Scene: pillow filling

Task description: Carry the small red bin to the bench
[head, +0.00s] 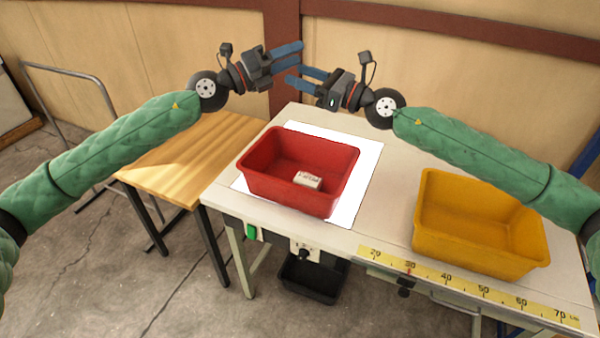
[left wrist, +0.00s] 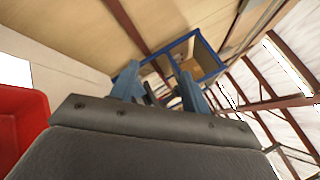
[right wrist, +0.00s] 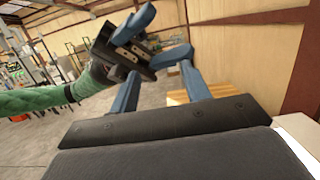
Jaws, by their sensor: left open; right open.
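The small red bin (head: 290,193) stands upright on a white sheet on the bench (head: 388,226), near its left end. A small pale box with dark print (head: 307,180) lies inside it. Part of the red bin also shows at the left edge of the left wrist view (left wrist: 22,125). My left gripper (head: 296,55) is open and empty, above and behind the bin, pointing right. My right gripper (head: 295,77) is open and empty, a little lower, pointing left. The two grippers are close together, and in the right wrist view the left gripper's fingers (right wrist: 135,28) show just beyond the right gripper's fingers (right wrist: 160,85).
A yellow bin (head: 478,225) stands on the bench at the right, behind a yellow ruler strip (head: 470,289). A wooden table (head: 190,160) with a clear top adjoins the bench's left side. A black bin (head: 310,278) sits below the bench. A wall stands close behind.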

